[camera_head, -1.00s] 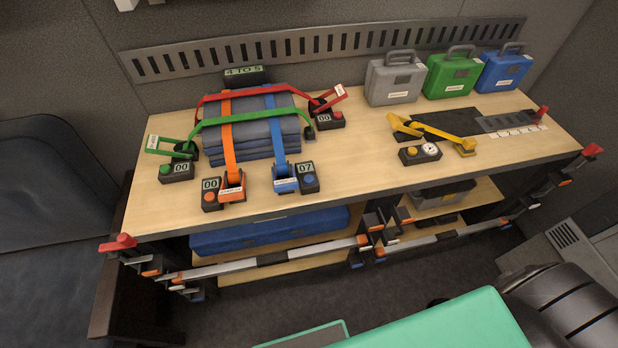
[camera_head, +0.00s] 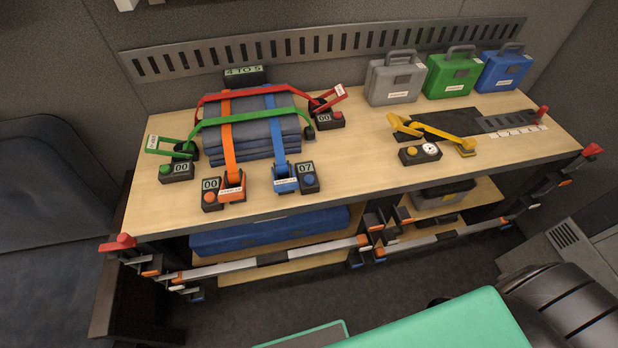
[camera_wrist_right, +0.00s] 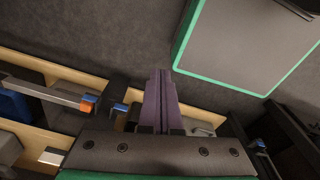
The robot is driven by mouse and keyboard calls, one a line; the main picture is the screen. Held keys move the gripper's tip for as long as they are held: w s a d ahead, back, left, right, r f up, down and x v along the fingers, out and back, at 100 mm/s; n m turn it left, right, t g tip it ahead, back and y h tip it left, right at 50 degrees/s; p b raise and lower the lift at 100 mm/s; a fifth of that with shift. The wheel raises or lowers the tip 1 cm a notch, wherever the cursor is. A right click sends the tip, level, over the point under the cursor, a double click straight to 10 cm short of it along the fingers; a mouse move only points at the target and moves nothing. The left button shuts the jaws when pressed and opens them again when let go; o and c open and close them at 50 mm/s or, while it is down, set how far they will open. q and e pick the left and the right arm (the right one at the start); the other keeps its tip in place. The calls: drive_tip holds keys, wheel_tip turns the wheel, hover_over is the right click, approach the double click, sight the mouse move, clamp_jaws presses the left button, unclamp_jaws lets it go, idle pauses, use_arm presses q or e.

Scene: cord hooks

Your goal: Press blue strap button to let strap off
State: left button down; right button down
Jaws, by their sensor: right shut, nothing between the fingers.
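The blue strap (camera_head: 279,153) runs over a stack of folded blue pads (camera_head: 252,138) on the bench, down to a blue buckle (camera_head: 285,180) at the front. Right of that buckle is a small dark box with the blue button (camera_head: 309,180) and a display (camera_head: 306,167) reading 07. Orange (camera_head: 228,150), green (camera_head: 250,118) and red (camera_head: 250,95) straps also cross the stack; the displays at their boxes read 00. My right gripper (camera_wrist_right: 160,80) is shut and empty in the right wrist view, over the floor and away from the strap. My left gripper is out of view.
A sign (camera_head: 246,75) behind the stack reads 4 TO 5. Grey (camera_head: 394,82), green (camera_head: 453,76) and blue (camera_head: 503,72) cases stand at the back right, with a yellow lever (camera_head: 440,134) in front. A rail (camera_head: 270,259) with clips runs along the bench's front.

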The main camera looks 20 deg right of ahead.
drive_tip(key=w+a+r+n+t+y+p, duration=0.1)
drive_tip(key=w+r+n+t+p, duration=0.15)
drive_tip(key=w+r, duration=0.8)
drive_tip(key=w+a+r+n+t+p, duration=0.1)
drive_tip(key=w+r+p, duration=0.3)
drive_tip(key=w+r, duration=0.65)
drive_tip(key=w+a+r+n+p, duration=0.1)
drive_tip(key=w+a+r, duration=0.1)
drive_tip(key=w+r, duration=0.2)
drive_tip(key=w+a+r+t+y+p, duration=0.1)
drive_tip(key=w+a+r+p, duration=0.1)
drive_tip(key=r, duration=0.3)
drive_tip(key=w+a+r+n+p, duration=0.1)
drive_tip(key=w+a+r, duration=0.1)
drive_tip(key=w+r, duration=0.3)
drive_tip(key=shift+w+n+t+y+p, duration=0.25)
drive_tip(key=shift+w+n+y+p, duration=0.05)
drive_tip(key=shift+n+y+p, duration=0.1)
drive_tip(key=w+a+r+n+y+p, duration=0.1)
drive_tip(key=w+r+n, duration=0.3)
drive_tip(key=r, duration=0.3)
drive_tip(key=w+a+r+n+t+y+p, duration=0.1)
drive_tip(key=w+a+r+n+p, duration=0.1)
drive_tip(key=r, duration=0.5)
drive_tip(key=shift+w+a+n+y, duration=0.2)
drive_tip(key=shift+w+n+y, duration=0.2)
drive_tip(key=shift+w+n, duration=0.5)
